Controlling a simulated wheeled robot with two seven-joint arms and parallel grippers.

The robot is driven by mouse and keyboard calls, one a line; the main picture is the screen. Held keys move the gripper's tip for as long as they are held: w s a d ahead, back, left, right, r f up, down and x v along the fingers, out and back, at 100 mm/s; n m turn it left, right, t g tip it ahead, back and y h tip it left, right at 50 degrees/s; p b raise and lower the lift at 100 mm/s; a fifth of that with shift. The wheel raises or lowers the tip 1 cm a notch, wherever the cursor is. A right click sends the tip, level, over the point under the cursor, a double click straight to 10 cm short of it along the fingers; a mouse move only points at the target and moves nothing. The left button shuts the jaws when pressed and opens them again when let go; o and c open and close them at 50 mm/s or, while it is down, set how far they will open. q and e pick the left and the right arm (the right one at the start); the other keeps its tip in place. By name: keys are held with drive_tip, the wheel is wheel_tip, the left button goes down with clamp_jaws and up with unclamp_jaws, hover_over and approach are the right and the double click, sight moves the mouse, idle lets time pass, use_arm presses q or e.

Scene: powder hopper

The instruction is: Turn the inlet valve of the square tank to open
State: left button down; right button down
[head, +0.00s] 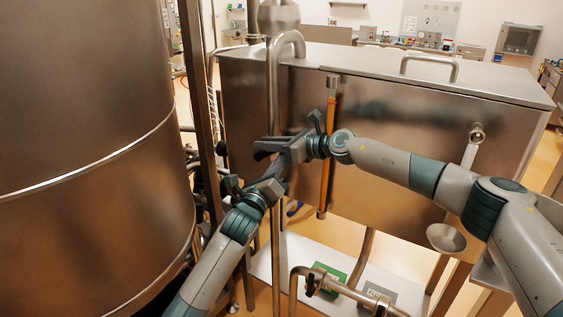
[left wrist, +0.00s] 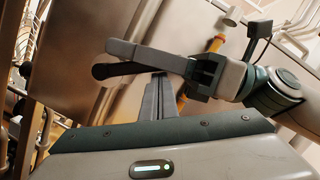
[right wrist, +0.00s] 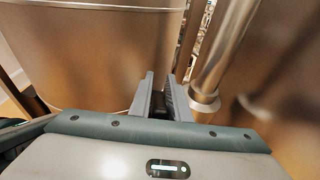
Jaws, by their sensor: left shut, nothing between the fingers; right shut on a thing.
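The square tank (head: 400,150) is a large steel box with a flat lid, in the middle of the head view. A steel inlet pipe (head: 273,95) bends over from its lid and runs down its left front. My right gripper (head: 272,147) is at this pipe, shut on a dark piece that seems to be the valve handle (right wrist: 160,104). The fingers hide much of it, and its angle is hard to read. My left gripper (head: 276,174) is shut and empty, just below the right one. In the left wrist view its fingers (left wrist: 158,96) point up toward the right gripper.
A large round steel tank (head: 85,150) fills the left side. A sight tube with an orange column (head: 329,150) stands close to my right wrist. A small funnel (head: 446,238) and lower pipes (head: 345,290) are in front of the square tank. Room between the tanks is tight.

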use_arm(q)
drive_tip(key=shift+w+a+r+n, duration=0.15)
drive_tip(key=shift+a+r, duration=0.05)
drive_tip(key=shift+r, duration=0.25)
drive_tip(key=shift+w+a+r+n, duration=0.1)
drive_tip(key=shift+a+r+n, duration=0.1)
drive_tip(key=shift+r, duration=0.2)
use_arm(e)
drive_tip(key=shift+d+f, duration=0.1)
drive_tip(key=c, duration=1.7)
unclamp_jaws()
drive_tip(key=shift+f, duration=0.1)
drive_tip(key=shift+o, duration=0.2)
drive_tip(key=shift+f, duration=0.1)
drive_tip(key=shift+s+f, duration=0.1)
use_arm(q)
drive_tip(key=shift+a+f, duration=0.1)
use_arm(e)
drive_tip(key=shift+v, duration=4.1)
drive_tip(key=shift+w+r, duration=0.2)
drive_tip(key=shift+w, duration=0.05)
